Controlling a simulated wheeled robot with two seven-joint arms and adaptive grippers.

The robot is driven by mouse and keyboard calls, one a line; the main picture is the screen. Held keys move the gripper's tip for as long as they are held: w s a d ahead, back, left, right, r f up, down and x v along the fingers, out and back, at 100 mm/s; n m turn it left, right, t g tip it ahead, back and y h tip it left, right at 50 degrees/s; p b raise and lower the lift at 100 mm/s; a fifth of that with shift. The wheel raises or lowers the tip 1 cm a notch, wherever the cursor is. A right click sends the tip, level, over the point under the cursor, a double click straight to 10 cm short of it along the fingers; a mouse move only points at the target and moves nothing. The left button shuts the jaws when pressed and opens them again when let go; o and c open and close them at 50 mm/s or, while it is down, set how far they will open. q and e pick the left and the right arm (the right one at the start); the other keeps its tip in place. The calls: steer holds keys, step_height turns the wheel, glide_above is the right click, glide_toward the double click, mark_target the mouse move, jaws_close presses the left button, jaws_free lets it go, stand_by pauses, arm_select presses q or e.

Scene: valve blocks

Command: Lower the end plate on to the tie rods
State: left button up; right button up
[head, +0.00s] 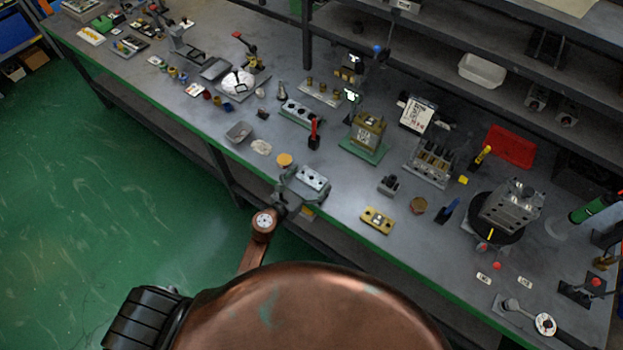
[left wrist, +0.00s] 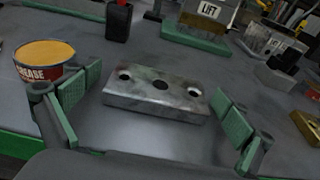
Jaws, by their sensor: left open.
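A silver-grey steel plate with two small holes and a larger dark one, seemingly the end plate (left wrist: 158,97), lies flat on the bench. In the head view the plate (head: 313,177) is near the bench's front edge. My left gripper (left wrist: 155,112) is open, its green-padded fingers on either side of the plate with gaps at both ends. In the head view the left gripper (head: 300,190) partly covers the plate's near side. I cannot clearly make out the tie rods; a valve block stack (head: 431,162) stands to the right. My right gripper is not in view.
A grease tin (left wrist: 43,59) stands just left of the left finger. A black holder with a red top (head: 314,136) and a brass block on a green base (head: 363,151) stand behind. A brass plate (head: 377,220) lies right; bare bench surrounds it.

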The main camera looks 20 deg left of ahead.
arm_select(q)
steer(key=c, duration=1.5)
